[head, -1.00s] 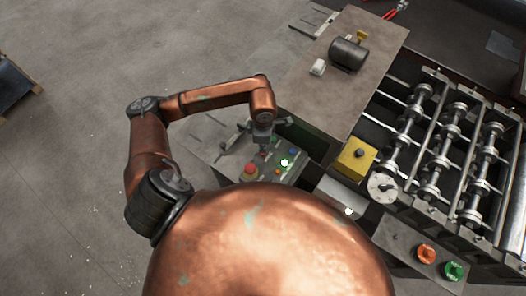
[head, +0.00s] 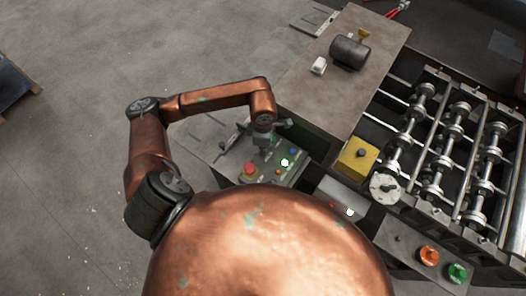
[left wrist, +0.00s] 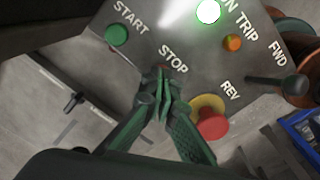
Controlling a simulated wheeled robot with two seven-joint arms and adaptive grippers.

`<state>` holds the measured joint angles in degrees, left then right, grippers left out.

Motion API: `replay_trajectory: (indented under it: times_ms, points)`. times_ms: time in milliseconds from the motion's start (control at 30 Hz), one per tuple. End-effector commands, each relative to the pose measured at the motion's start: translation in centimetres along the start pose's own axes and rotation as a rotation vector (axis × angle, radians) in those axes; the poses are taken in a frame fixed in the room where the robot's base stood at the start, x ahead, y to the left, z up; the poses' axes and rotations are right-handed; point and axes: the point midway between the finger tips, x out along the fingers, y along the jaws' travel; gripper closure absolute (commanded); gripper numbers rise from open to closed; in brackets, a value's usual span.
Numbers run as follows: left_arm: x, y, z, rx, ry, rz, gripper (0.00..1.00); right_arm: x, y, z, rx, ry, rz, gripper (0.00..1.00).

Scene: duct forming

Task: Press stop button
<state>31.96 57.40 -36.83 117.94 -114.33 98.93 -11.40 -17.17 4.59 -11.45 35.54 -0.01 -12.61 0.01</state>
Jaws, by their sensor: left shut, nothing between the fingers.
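The control panel (head: 290,172) stands below my left gripper (head: 263,153). In the left wrist view my left gripper (left wrist: 163,98) is shut and empty, its green fingertips together just below the STOP label (left wrist: 173,60). The stop button is mostly hidden behind the fingertips; only a trace of red shows there. I cannot tell whether the fingers touch it. The green START button (left wrist: 116,35) is to the upper left of the fingertips. A large red mushroom button (left wrist: 212,126) on a yellow ring is to their right. My right gripper is not in view.
A bright lamp (left wrist: 208,11), an orange lamp (left wrist: 232,43) and a black lever switch (left wrist: 275,84) share the panel. The roller machine (head: 450,140) and a yellow box (head: 357,158) lie right of it. Open floor (head: 70,180) is at the left.

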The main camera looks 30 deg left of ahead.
Motion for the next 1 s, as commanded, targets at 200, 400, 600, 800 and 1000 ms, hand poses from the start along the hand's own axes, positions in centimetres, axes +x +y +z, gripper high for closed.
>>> replay_trajectory:
  times_ms: [200,400,600,800,1000]
  points:
    - [0.1,0.0,0.0,0.000,0.000,0.000,1.00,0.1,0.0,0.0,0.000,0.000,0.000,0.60]
    - [-0.8,0.0,0.0,0.000,0.000,0.001,1.00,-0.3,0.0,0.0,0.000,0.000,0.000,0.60]
    - [-2.3,0.0,0.0,0.000,0.000,0.002,1.00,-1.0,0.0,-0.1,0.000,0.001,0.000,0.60]
    - [-3.8,0.1,0.0,0.000,0.000,0.002,1.00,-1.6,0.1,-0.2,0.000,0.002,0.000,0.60]
    - [-5.3,0.0,0.0,0.000,0.000,0.001,1.00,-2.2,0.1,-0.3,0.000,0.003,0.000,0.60]
